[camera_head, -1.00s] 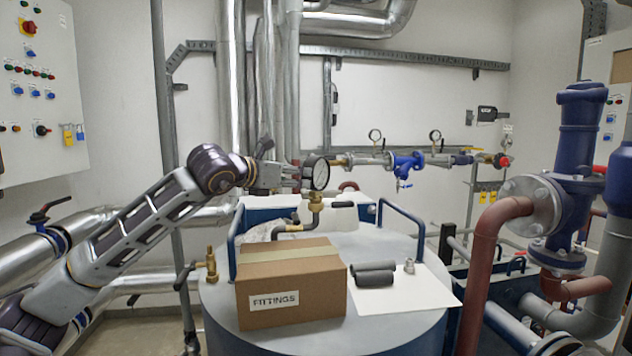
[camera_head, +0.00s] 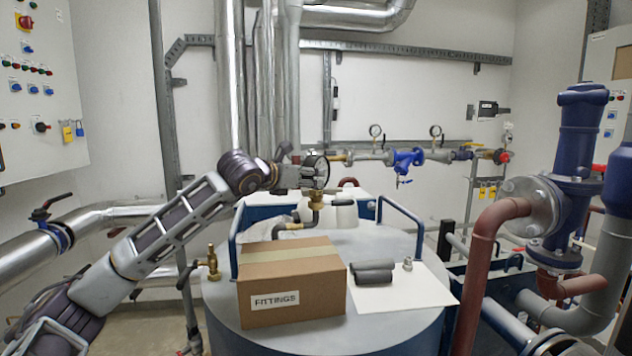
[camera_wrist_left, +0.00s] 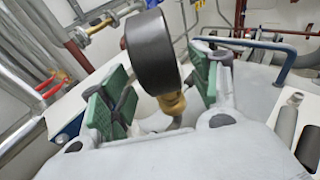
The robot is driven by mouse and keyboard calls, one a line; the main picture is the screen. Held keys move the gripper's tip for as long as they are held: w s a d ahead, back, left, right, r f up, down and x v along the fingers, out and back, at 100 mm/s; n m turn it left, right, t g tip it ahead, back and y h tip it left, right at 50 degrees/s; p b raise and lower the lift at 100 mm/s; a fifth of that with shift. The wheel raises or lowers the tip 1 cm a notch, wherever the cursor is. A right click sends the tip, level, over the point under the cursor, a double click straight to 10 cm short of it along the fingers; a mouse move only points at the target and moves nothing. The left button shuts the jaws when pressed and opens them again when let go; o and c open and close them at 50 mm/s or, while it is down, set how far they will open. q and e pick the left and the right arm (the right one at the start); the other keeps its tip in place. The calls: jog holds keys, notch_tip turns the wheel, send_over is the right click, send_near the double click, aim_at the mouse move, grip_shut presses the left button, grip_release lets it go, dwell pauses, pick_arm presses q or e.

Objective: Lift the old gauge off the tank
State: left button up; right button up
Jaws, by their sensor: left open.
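The old gauge (camera_head: 316,172) has a round white dial and a dark case. It stands upright on a brass fitting (camera_head: 316,197) and an elbow pipe above the tank (camera_head: 385,328). My left gripper (camera_head: 303,173) reaches in from the left at the gauge's height. In the left wrist view the gauge's dark case (camera_wrist_left: 153,50) and brass fitting (camera_wrist_left: 172,103) show between the green finger pads of the open gripper (camera_wrist_left: 158,85). Gaps show on both sides of the fitting. In the head view the gauge region partly hides the fingertips. My right gripper is out of view.
A cardboard box marked FITTINGS (camera_head: 290,280) stands on the tank's front. Dark foam sleeves (camera_head: 373,272) and a small metal fitting (camera_head: 407,264) lie on a white sheet (camera_head: 430,290). Blue handrails (camera_head: 402,213) flank the gauge. Red pipework (camera_head: 485,260) stands at right.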

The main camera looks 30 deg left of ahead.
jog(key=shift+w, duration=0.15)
pick_arm(q)
jog(key=shift+w, duration=0.3)
jog(key=shift+w+d+f+p, duration=0.1)
jog(key=shift+w+f+p, duration=0.05)
jog(key=shift+w+p, duration=0.45)
jog(key=p+x, duration=0.1)
jog(key=x, duration=0.2)
jog(key=shift+w, duration=0.15)
jog(key=shift+f, duration=0.1)
jog(key=c, duration=0.5)
grip_shut()
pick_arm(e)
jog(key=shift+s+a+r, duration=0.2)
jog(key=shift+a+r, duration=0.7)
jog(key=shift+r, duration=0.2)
